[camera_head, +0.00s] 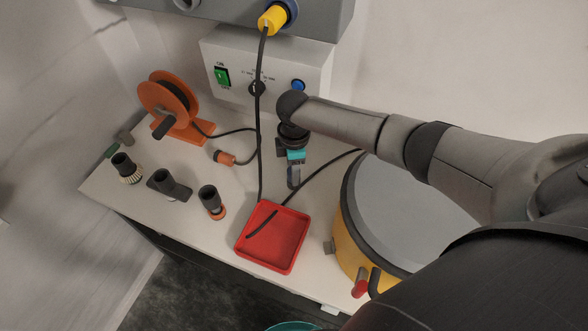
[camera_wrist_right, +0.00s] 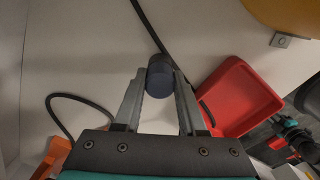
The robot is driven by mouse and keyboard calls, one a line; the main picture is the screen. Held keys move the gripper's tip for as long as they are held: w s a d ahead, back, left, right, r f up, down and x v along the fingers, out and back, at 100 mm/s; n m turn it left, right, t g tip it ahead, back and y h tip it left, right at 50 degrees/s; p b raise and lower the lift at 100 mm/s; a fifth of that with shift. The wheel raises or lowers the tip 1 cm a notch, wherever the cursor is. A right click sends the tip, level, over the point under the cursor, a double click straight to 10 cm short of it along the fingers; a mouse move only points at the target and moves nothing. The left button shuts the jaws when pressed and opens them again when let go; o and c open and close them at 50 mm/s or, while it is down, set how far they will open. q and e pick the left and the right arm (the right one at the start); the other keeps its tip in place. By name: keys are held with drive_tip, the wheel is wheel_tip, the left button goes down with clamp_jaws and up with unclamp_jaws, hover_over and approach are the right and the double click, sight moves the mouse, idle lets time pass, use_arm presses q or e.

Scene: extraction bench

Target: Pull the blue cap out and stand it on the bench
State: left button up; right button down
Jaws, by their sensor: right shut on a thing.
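My right gripper (camera_head: 294,180) points down over the bench (camera_head: 232,190), between the control box and the red tray. In the right wrist view its two fingers (camera_wrist_right: 160,78) are shut on a dark blue cylinder, the blue cap (camera_wrist_right: 159,70), held at the fingertips. In the head view the cap is mostly hidden by the fingers, and I cannot tell whether it touches the bench. My left gripper is not in view.
A yellow drum (camera_head: 350,240) with a grey lid stands right. The grey control box (camera_head: 240,75) is behind. An orange reel (camera_head: 152,95) and several dark nozzles (camera_head: 164,183) stand left.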

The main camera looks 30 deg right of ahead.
drive_tip(key=shift+f, duration=0.25)
drive_tip(key=shift+c, duration=2)
unclamp_jaws()
drive_tip(key=shift+r, duration=0.1)
wheel_tip(320, 180, up, 15)
drive_tip(key=p, duration=1.6)
drive_tip(key=shift+s, duration=0.1)
